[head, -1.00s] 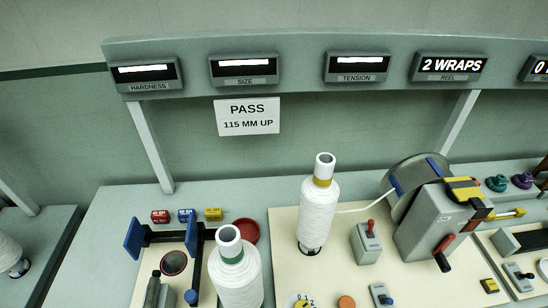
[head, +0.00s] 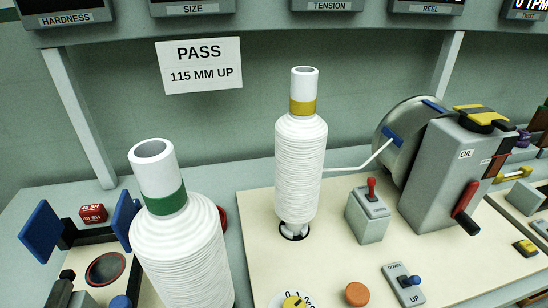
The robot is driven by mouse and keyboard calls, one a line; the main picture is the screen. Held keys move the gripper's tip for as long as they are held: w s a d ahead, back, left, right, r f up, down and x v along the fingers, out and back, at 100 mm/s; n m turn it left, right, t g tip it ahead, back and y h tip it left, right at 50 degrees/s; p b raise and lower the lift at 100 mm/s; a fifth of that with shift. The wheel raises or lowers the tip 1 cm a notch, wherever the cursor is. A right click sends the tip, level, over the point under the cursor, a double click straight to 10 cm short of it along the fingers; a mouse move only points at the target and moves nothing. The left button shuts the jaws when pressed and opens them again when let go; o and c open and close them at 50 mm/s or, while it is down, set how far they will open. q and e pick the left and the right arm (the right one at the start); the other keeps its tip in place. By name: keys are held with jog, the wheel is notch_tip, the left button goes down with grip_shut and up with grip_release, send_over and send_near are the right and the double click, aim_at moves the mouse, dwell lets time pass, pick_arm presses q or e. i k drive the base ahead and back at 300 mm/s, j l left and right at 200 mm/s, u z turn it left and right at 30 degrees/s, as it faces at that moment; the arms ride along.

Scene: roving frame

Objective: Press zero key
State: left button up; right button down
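No key marked zero can be made out. A round orange button (head: 357,293) sits on the cream panel at the bottom. A dial (head: 293,300) with a yellow centre and the figures 0, 1, 2 is cut off by the bottom edge. A grey box (head: 368,215) carries a red lever. A small yellow and black block (head: 525,248) lies at the right. Neither of my grippers is in view.
A large white cone of yarn (head: 185,250) with a green band stands at the front left. A yellow-banded cone (head: 300,165) stands mid-panel, its thread running to the reel (head: 410,130). A grey OIL-marked housing (head: 450,175) with a red crank is at right. A PASS sign (head: 199,65) hangs behind.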

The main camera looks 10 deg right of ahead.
aim_at(526, 245)
jog(key=z, duration=2.1)
